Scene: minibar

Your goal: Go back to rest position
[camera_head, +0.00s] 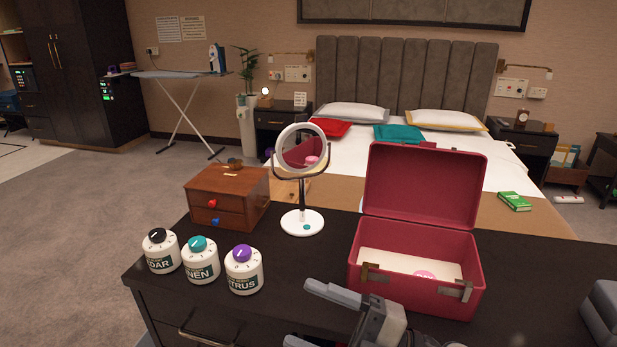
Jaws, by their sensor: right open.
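My right gripper (299,313) is at the bottom centre, low over the front of the dark table (320,270). Its two grey fingers point left and stand apart, with nothing seen between them. The open red case (415,262) stands just behind and to the right of it, lid up, with a pink round item (425,274) on the pale lining inside. The gripper appears apart from the case.
On the table stand a round mirror (302,222), a small wooden drawer box (226,194) and three jars labelled CEDAR (160,254), LINEN (200,265) and CITRUS (243,275). A bed (350,160) is behind. Carpet (60,240) at left is clear.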

